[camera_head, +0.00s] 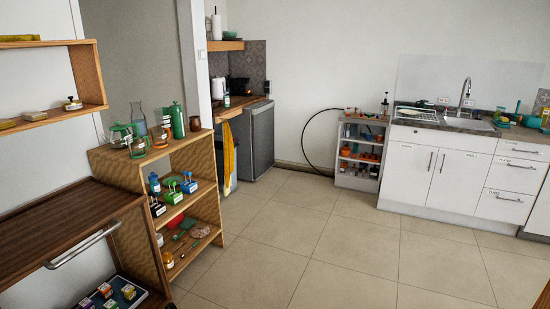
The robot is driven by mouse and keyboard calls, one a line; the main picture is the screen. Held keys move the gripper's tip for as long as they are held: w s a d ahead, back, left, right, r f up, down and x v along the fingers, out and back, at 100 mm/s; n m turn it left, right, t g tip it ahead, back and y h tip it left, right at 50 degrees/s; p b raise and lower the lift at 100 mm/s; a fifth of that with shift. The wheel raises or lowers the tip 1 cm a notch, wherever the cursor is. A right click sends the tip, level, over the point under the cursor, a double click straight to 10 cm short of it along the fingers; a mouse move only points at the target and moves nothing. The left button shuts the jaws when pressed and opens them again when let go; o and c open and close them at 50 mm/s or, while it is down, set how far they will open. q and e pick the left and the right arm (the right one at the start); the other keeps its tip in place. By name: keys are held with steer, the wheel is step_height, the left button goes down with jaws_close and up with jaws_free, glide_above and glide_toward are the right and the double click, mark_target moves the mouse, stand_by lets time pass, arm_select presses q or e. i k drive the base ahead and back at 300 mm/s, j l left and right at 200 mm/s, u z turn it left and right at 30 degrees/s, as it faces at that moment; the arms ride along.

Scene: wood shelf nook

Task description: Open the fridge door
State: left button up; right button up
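A small dark grey fridge (262,138) stands at the back, left of the middle, beside a wooden counter in the nook. Its door appears shut. I cannot make out a handle on it from here. Neither of my grippers is in view.
An open wooden shelf (222,151) with jars, bottles and small items stands on the left, in front of the nook. A dark wooden unit (65,222) with a metal bar is nearer. White sink cabinets (463,175) and a small rack (345,181) stand at the back right. The tiled floor (310,240) is clear.

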mark_target(262, 116)
steer(key=i, duration=4.35)
steer(key=i+u, duration=0.1)
steer(key=i, duration=0.6)
steer(key=i+l+u, duration=0.1)
steer(key=i, duration=1.1)
steer(key=l+z, duration=0.05)
